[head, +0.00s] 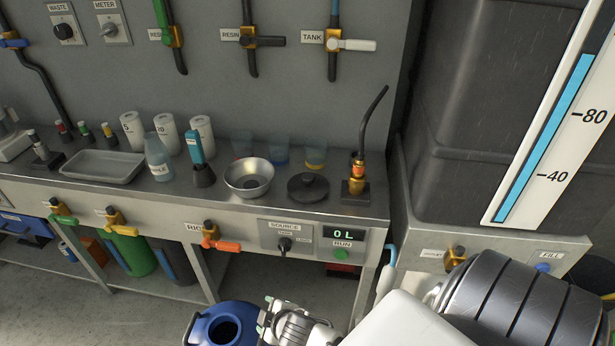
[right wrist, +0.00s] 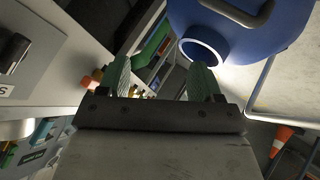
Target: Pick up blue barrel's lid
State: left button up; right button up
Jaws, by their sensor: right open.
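The blue barrel (head: 212,316) stands on the floor at the bottom of the head view, with a round opening in its top and no lid on it. In the right wrist view the barrel (right wrist: 270,42) is at the top, with a grey handle. A dark round disc with a knob (head: 308,188), like a lid, lies on the bench between the metal bowl and the brass burner; I cannot tell if it is the barrel's lid. My right gripper (head: 266,315) is open and empty, close to the barrel's right side. Its green fingers (right wrist: 160,75) are apart. My left gripper is out of view.
The bench (head: 170,200) carries a metal bowl (head: 249,178), a tray (head: 102,166), a bottle (head: 158,158) and a burner (head: 357,180). Orange (head: 222,245) and other valve handles jut from its front. A cone (right wrist: 283,139) stands on the floor.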

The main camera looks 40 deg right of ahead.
jog(key=w+a+r+n+t+y+b, duration=0.1)
jog(key=w+a+r+n+t+y, duration=0.15)
jog(key=w+r+n, duration=0.45)
jog(key=w+a+r+n+t+y, duration=0.1)
jog(key=w+r+n+t+y, duration=0.25)
jog(key=r, duration=0.55)
notch_tip(320, 180, up, 17)
jog(key=n+g+h, duration=0.5)
jog(key=n+g, duration=1)
jog(key=n, duration=1.5)
send_over(309, 176)
jog(key=shift+s+a, duration=0.2)
jog(key=shift+a, duration=0.1)
jog(key=shift+h, duration=0.3)
jog(key=f, duration=0.4)
jog(key=shift+s+d+f, duration=0.1)
jog(key=shift+d+f, duration=0.2)
jog(key=shift+f, duration=0.5)
jog(key=f, duration=0.4)
jog(key=shift+w+f, duration=0.3)
jog(key=shift+f, duration=0.1)
jog(key=c, duration=1)
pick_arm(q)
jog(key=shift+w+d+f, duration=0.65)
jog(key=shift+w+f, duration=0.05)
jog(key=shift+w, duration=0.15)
